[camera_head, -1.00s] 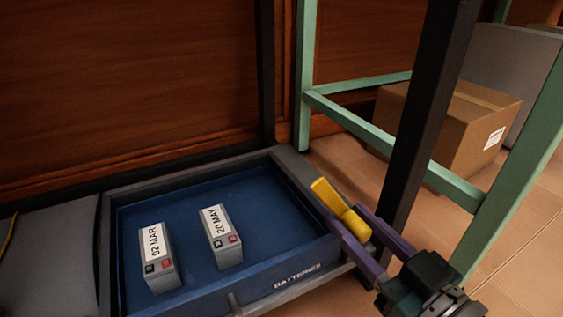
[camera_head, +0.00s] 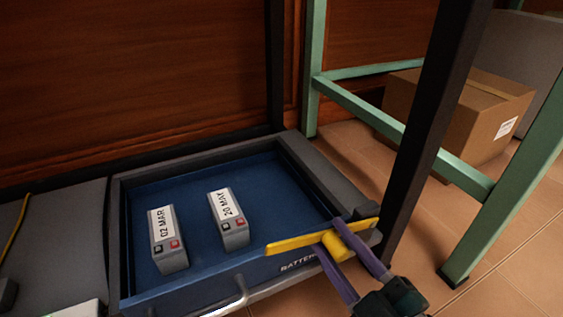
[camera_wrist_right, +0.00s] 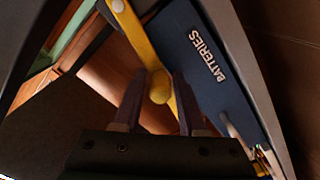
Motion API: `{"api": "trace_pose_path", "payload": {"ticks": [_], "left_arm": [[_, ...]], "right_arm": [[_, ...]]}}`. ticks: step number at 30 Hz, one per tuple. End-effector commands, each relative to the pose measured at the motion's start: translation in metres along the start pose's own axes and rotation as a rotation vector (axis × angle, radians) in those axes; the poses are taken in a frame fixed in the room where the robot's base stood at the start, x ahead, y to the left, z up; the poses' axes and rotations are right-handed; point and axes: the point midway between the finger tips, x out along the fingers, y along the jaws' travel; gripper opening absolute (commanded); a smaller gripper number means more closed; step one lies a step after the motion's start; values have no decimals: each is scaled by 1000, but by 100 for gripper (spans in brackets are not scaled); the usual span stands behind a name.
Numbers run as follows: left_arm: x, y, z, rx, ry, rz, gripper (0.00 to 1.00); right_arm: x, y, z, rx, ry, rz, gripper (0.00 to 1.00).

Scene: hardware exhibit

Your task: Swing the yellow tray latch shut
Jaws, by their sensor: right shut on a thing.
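The yellow latch (camera_head: 292,243) lies across the front right corner of the blue battery tray (camera_head: 190,287), its long arm reaching left along the tray's front edge. My right gripper (camera_head: 340,242) is shut on the latch's rounded yellow knob, with purple fingers on either side. In the right wrist view the yellow latch (camera_wrist_right: 136,40) runs from a pivot at the top down past the knob (camera_wrist_right: 160,88) between the fingers. The tray's lettered front (camera_wrist_right: 200,50) is to the right of the latch there. My left gripper is not in view.
Two batteries, labelled 02 MAR (camera_head: 167,240) and 20 MAY (camera_head: 228,220), stand in the tray. A metal handle (camera_head: 240,292) sticks out from the tray front. A black post (camera_head: 432,120) and green frame (camera_head: 400,130) stand right; a cardboard box (camera_head: 460,115) is behind.

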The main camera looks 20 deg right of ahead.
Motion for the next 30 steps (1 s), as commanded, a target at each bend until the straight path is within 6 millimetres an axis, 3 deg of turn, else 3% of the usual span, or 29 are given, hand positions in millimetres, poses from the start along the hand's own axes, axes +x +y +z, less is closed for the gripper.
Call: {"api": "trace_pose_path", "payload": {"ticks": [1, 9, 30], "left_arm": [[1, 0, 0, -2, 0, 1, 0], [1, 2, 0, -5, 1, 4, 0], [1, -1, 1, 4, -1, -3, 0]], "right_arm": [[-3, -8, 8, -12, -24, -17, 0], [-3, -14, 14, -120, -23, -18, 0], [-4, -17, 19, -187, -25, -17, 0]]}}
